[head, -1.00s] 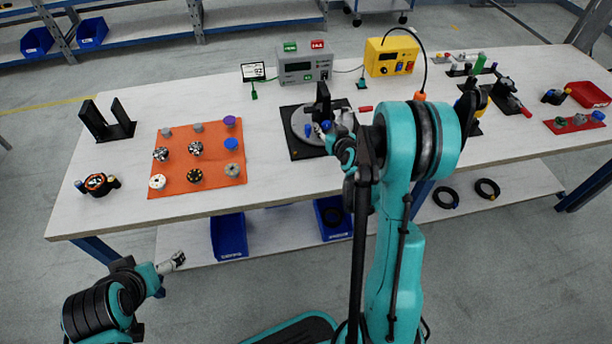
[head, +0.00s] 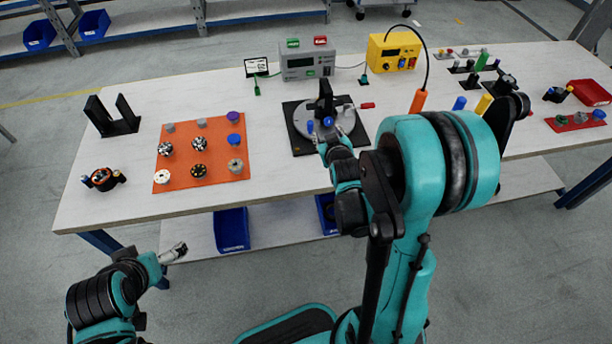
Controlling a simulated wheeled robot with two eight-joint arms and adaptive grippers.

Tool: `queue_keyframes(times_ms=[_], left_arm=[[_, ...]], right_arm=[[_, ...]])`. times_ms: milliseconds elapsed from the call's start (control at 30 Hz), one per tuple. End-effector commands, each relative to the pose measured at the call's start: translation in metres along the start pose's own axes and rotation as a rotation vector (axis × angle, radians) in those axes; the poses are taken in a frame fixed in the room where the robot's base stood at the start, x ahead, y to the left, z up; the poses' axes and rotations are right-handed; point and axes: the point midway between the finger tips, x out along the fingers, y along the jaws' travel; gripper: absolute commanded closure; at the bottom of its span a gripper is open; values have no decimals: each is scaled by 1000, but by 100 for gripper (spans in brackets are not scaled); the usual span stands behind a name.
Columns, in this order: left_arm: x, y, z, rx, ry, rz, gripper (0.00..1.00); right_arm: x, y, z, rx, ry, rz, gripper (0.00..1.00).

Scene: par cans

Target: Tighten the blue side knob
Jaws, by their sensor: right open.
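A round grey plate (head: 300,120) sits on a black base (head: 305,150) near the middle of the table and carries a black upright part (head: 325,96). A blue knob (head: 328,121) shows at the front of the upright part. A second small blue piece (head: 310,127) stands just left of it. My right gripper (head: 322,143) is open at the front edge of the plate, just below the blue knob; whether it touches is too small to tell. My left gripper (head: 176,251) is low in front of the table, away from the fixture, and its jaws are unclear.
An orange mat (head: 207,181) with several knobs lies left of the fixture. A black bracket (head: 124,122) stands at far left. A grey meter box (head: 306,62) and a yellow box (head: 394,51) stand behind. A red tray (head: 590,93) is at far right.

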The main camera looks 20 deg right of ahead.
Motion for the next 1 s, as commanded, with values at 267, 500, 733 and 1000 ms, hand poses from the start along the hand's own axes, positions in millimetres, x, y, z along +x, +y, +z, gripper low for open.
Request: queue_keyframes(times_ms=[267,500,733,1000], left_arm=[[-3,0,-2,0,0,0,0],[-5,0,-4,0,0,0,0],[-7,0,-5,0,0,0,0],[-9,0,-7,0,0,0,0]], right_arm=[[-35,-24,-17,23,-76,-68,52],[-69,-42,-24,39,-145,-121,52],[-106,-59,-25,51,-211,-169,52],[-153,-76,-19,61,-293,-221,52]])
